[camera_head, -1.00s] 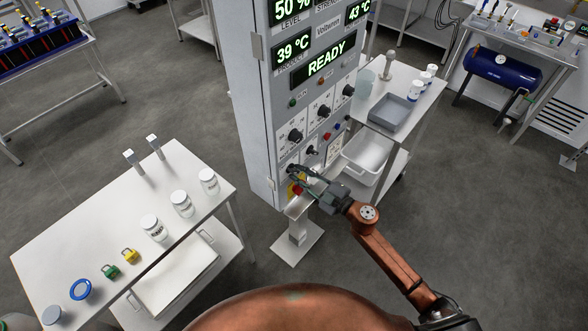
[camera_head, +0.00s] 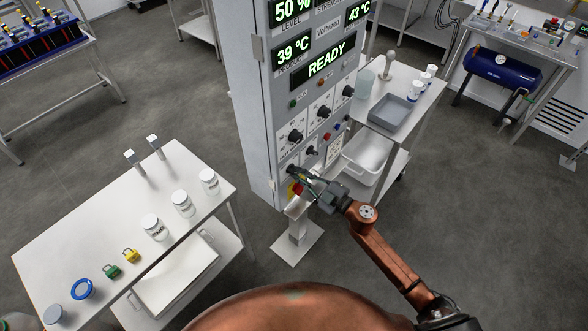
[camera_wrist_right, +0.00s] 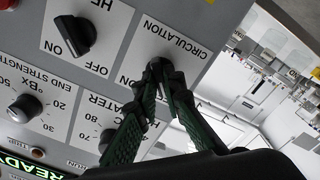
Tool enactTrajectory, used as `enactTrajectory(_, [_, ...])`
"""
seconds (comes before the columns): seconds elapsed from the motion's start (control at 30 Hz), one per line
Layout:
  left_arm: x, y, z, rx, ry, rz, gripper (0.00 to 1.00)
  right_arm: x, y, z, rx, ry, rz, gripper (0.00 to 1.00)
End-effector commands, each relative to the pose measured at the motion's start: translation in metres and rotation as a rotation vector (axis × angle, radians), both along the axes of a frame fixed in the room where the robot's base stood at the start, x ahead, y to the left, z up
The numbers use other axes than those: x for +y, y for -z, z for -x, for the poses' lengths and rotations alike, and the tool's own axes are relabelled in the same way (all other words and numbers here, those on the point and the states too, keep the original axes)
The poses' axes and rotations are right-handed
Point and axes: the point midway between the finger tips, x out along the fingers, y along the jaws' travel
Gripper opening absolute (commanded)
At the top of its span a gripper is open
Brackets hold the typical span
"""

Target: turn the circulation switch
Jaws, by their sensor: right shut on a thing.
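The circulation switch is a dark knob on the tall grey control cabinet (camera_head: 258,120). In the wrist view its white plate (camera_wrist_right: 185,45) carries the word CIRCULATION, upside down. My right gripper (camera_head: 294,171) reaches the lower left of the panel. In the wrist view its two green-padded fingers (camera_wrist_right: 162,72) converge at the plate, shut on the dark switch. The fingertips hide most of the knob, so its exact pointing is unclear.
A neighbouring ON/OFF switch (camera_wrist_right: 75,35) and the heater knob (camera_wrist_right: 107,138) lie close to the fingers. A red button (camera_head: 296,189) sits just below. A white table (camera_head: 95,225) with jars stands left, and a side table (camera_head: 420,105) with a grey tray stands right.

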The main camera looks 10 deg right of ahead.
Motion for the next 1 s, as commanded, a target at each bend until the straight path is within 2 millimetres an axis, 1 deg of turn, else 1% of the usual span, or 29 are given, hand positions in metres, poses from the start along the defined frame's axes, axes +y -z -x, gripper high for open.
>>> enactTrajectory(0.03, [0.000,-0.009,-0.001,-0.002,0.000,0.000,0.40,-0.001,-0.003,0.000,0.021,0.002,-0.023,0.00])
enactTrajectory(0.2, [0.000,-0.020,-0.002,-0.004,0.000,0.001,0.40,0.000,-0.002,0.000,0.075,0.001,-0.094,0.00])
enactTrajectory(0.57, [0.000,-0.020,-0.003,-0.005,0.000,0.001,0.40,0.000,0.000,0.000,0.089,0.001,-0.111,0.00])
enactTrajectory(0.67, [0.000,-0.026,-0.003,-0.006,0.000,0.000,0.40,0.000,-0.002,0.000,0.106,0.001,-0.133,0.00])
enactTrajectory(0.83, [0.000,-0.042,-0.005,-0.008,0.000,0.000,0.40,-0.001,-0.004,0.000,0.166,0.003,-0.210,0.00])
enactTrajectory(1.0, [0.000,-0.047,-0.005,-0.009,0.000,0.000,0.40,-0.001,-0.001,-0.001,0.198,0.003,-0.252,0.00])
